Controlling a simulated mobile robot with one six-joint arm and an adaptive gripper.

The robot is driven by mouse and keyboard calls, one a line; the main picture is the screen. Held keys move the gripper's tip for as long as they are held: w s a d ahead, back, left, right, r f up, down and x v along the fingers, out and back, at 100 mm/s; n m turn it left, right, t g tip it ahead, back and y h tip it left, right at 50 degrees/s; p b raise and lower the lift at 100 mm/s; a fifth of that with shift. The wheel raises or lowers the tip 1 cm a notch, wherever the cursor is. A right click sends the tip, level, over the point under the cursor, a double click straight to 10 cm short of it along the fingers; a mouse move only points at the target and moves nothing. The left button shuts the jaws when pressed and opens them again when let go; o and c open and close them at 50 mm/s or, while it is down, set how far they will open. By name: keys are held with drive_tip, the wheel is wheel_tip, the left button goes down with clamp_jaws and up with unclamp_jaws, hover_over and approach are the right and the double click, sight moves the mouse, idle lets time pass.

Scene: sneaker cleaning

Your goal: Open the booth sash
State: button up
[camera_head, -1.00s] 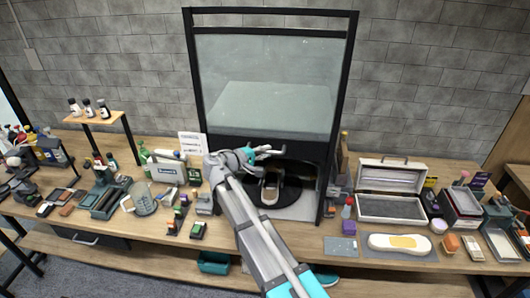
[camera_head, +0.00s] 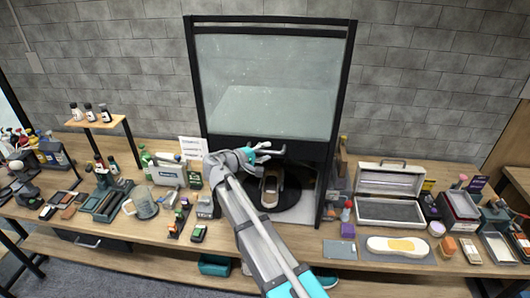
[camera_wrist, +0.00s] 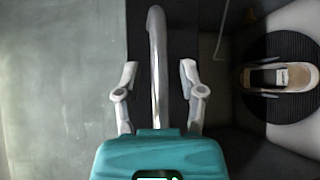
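The booth sash, a glass pane (camera_head: 265,85) with a dark bottom rail (camera_head: 310,151), sits in the black booth frame (camera_head: 340,95). It is raised, and the booth is open beneath it. The metal sash handle (camera_wrist: 156,70) runs between the fingers of my gripper (camera_wrist: 160,95) in the wrist view, with a gap visible on both sides. My gripper (camera_head: 267,152) is open at the bottom rail in the head view. A tan and dark sneaker (camera_head: 269,188) stands on a black turntable (camera_head: 292,198) inside the booth. It also shows in the wrist view (camera_wrist: 298,78).
A white label card (camera_head: 192,147) and bottles stand left of the booth. A silver open case (camera_head: 390,211) stands to its right, with a grey mat holding a white sole-shaped piece (camera_head: 398,245) in front. Small tools crowd both sides of the bench. A brick wall is behind.

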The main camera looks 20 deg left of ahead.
drive_tip(key=shift+f, duration=0.1)
idle(0.3)
wheel_tip(320, 180, down, 29)
drive_tip(key=b, duration=2.9)
drive_tip(key=p+v, duration=0.2)
drive_tip(key=v, duration=1.1)
drive_tip(key=shift+s, duration=0.3)
drive_tip(key=w+d+f+m+g+p, duration=0.1)
drive_tip(key=w+d+f+m+g, duration=0.1)
drive_tip(key=d, duration=0.7)
drive_tip(key=w+d+f+m+g+p, duration=0.1)
drive_tip(key=w+d+f+g, duration=0.1)
drive_tip(key=d, duration=0.8)
drive_tip(key=w+d+f+m+g+p, duration=0.1)
drive_tip(key=w+d+g, duration=0.3)
drive_tip(key=d, duration=0.5)
drive_tip(key=shift+w+d+f+m, duration=0.1)
drive_tip(key=shift+d+f+m, duration=0.05)
drive_tip(key=shift+f+m, duration=0.55)
drive_tip(key=s+d+f+m+g+y+p, duration=0.1)
drive_tip(key=s+d+m+g+y+p, duration=0.1)
drive_tip(key=d, duration=1.1)
drive_tip(key=s+d+f+m+g+y+p, duration=0.1)
drive_tip(key=s+d+m+g+y, duration=0.3)
drive_tip(key=d, duration=0.9)
drive_tip(key=s+m+y+p, duration=0.1)
drive_tip(key=s+m+y, duration=0.1)
drive_tip(key=s, duration=0.1)
